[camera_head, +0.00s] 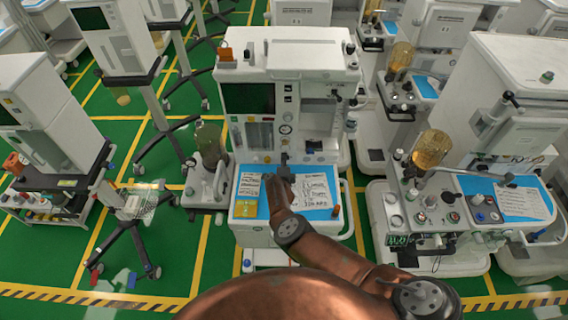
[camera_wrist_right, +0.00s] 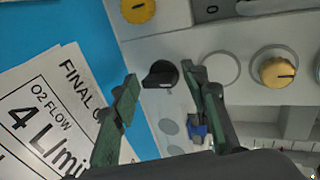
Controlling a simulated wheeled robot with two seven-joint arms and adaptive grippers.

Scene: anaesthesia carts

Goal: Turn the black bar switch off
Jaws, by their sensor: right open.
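The black bar switch (camera_wrist_right: 160,73) is a small dark knob with a raised bar on a pale panel, in the middle of the right wrist view. The bar lies roughly crosswise in that picture, with a small pale mark near it. My right gripper (camera_wrist_right: 159,76) is open, with one finger on each side of the switch. I cannot tell whether either finger touches it. In the head view my right gripper (camera_head: 286,168) is over the back of the middle cart's blue worktop, and the switch is hidden there. My left gripper is not in view.
A yellow knob (camera_wrist_right: 274,71) is right of the switch, and another yellow knob (camera_wrist_right: 138,9) is above. Printed papers (camera_wrist_right: 45,110) lie on the blue worktop (camera_head: 300,210). The middle cart (camera_head: 285,50) rises behind my gripper. Another cart (camera_head: 520,75) stands to the right.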

